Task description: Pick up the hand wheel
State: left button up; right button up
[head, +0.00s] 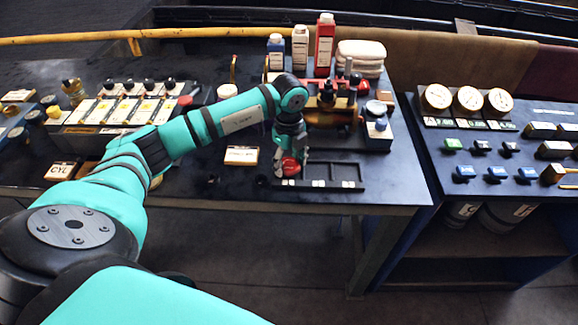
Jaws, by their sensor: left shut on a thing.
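My left gripper (291,160) points down over the front part of the dark table (395,195). It is shut on a small round red thing, which looks like the hand wheel (290,167). The fingers hide part of the wheel. The wheel is just behind and above the left end of a low black compartment tray (320,185); I cannot tell whether it touches the tray or the table. My right gripper is not in view.
A brass and red valve assembly (328,112) stands close behind the gripper. Bottles (325,45) and folded cloths (361,55) are at the back. A white label card (241,155) stands left of the gripper. A second table with gauges (468,99) is at right.

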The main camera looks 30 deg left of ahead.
pick_arm(q)
jog(key=c, duration=0.4)
